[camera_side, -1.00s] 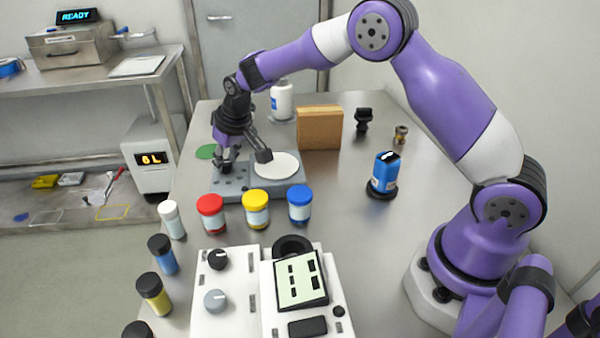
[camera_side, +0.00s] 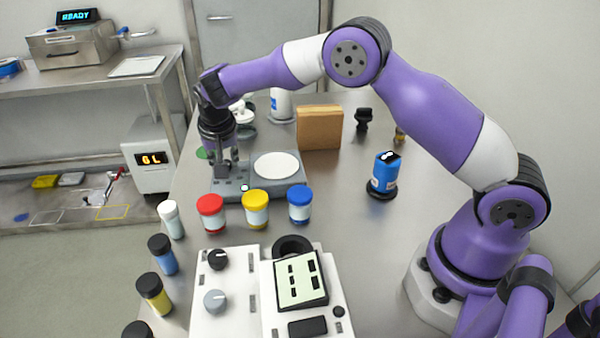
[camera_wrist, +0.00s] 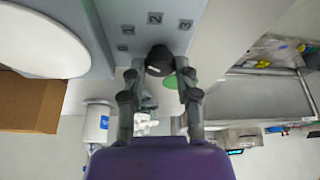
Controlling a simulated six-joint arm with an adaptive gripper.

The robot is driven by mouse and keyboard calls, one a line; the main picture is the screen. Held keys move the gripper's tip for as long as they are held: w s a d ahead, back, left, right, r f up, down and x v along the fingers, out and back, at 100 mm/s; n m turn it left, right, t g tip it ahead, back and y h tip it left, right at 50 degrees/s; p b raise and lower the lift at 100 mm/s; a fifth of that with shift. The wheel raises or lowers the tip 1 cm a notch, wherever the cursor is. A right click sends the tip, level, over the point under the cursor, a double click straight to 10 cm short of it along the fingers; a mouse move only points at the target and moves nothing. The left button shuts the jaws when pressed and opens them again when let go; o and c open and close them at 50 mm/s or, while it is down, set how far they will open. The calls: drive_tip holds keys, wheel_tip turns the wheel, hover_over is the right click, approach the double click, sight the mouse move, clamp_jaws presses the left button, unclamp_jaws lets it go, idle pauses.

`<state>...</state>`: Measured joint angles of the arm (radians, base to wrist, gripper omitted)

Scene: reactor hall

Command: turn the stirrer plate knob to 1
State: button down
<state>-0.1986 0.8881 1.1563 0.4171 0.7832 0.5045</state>
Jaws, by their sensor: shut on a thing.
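The stirrer plate (camera_side: 297,188) is a low grey unit on the steel table, with a round white top (camera_side: 276,165). Its dark knob (camera_wrist: 159,60) shows in the wrist view, beside the raised number tiles 1 (camera_wrist: 127,30), 2 (camera_wrist: 155,18) and 3 (camera_wrist: 186,25). My gripper (camera_wrist: 161,71) has one finger on each side of the knob and is shut on it. In the side view my gripper (camera_side: 228,172) points down at the left part of the plate and hides the knob. I cannot tell which number the knob points to.
Red (camera_side: 211,213), yellow (camera_side: 256,208) and blue-capped (camera_side: 300,204) jars stand close in front of the plate. A brown block (camera_side: 320,128) and a white bottle (camera_side: 282,104) stand behind it. A blue bottle (camera_side: 384,175) is to the right, with clear table around it.

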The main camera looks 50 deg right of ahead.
drive_tip(key=shift+f+m, duration=0.15)
drive_tip(key=shift+m, duration=0.15)
drive_tip(key=c, duration=0.6)
unclamp_jaws()
drive_tip(key=shift+v, duration=6.1)
drive_tip(key=shift+w+a, duration=0.1)
